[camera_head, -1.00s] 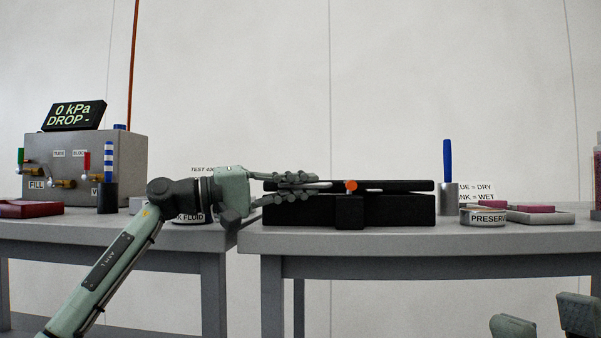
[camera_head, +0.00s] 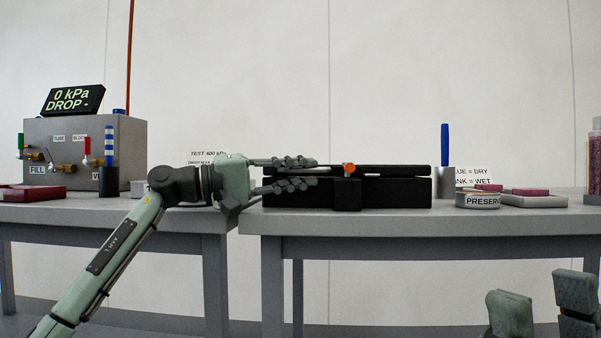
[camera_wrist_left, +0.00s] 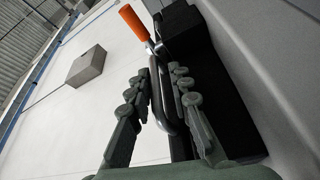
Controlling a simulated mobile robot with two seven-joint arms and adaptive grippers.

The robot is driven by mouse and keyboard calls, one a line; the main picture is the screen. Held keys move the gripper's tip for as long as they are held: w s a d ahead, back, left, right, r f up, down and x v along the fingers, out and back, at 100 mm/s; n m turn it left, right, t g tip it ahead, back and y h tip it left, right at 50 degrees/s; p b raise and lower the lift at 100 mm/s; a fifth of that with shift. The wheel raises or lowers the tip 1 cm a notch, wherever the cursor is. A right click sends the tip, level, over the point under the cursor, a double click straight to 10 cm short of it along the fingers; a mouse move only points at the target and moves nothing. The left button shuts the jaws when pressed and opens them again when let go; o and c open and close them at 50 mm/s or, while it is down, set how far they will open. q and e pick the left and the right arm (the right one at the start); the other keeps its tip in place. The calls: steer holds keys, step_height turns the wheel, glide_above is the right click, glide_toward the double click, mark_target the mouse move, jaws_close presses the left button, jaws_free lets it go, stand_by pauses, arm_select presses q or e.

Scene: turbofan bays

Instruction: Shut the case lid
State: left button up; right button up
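The black case (camera_head: 400,193) sits on the right-hand table. Its flat black lid (camera_head: 400,170) lies level over the body, with only a thin seam or gap between them; I cannot tell whether it is fully seated. An orange-ended handle (camera_head: 349,169) shows at the front; the orange grip (camera_wrist_left: 134,22) also shows in the left wrist view. My left gripper (camera_head: 300,174) is at the case's left end, fingers spread one above the other. In the wrist view a grey metal loop (camera_wrist_left: 166,100) lies between its open fingers (camera_wrist_left: 160,86). My right gripper (camera_head: 543,300) is low at the right, fingers apart, empty.
A grey valve box (camera_head: 85,145) with a display stands on the left table (camera_head: 110,213). A gap separates the tables.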

arm_select(q)
steer(key=v, duration=1.2)
steer(key=shift+d, duration=0.1)
